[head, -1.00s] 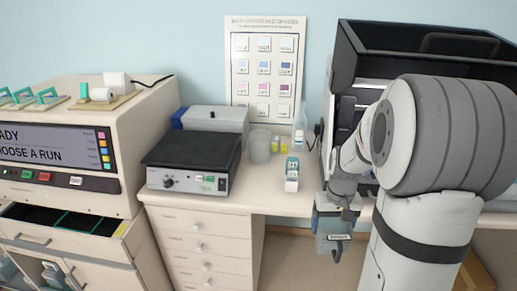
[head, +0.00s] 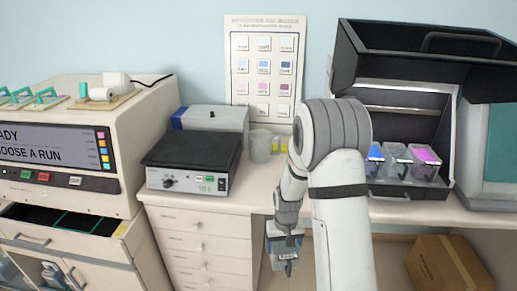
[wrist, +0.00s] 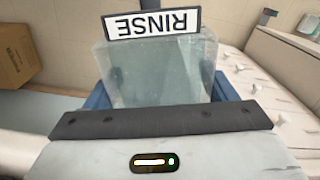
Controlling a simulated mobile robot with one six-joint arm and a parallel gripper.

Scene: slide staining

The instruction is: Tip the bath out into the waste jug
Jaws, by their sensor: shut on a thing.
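The bath is a clear, boxy vessel (wrist: 155,75) with a white RINSE label, which reads upside down in the wrist view. My gripper (wrist: 158,92) is shut on it, with a blue finger on each side. In the head view my gripper (head: 286,240) hangs with the bath in front of the counter's edge, below the worktop. The bath looks roughly upright; its liquid level cannot be made out. A grey translucent vessel (head: 260,148) stands on the counter behind the hotplate's right side. It may be the waste jug, but no label on it is readable.
A hotplate (head: 190,165) stands left of the vessel. An open black hood (head: 415,120) at the right holds blue, clear and magenta baths (head: 398,160). A cardboard box (head: 447,265) is on the floor at right. My arm hides part of the counter.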

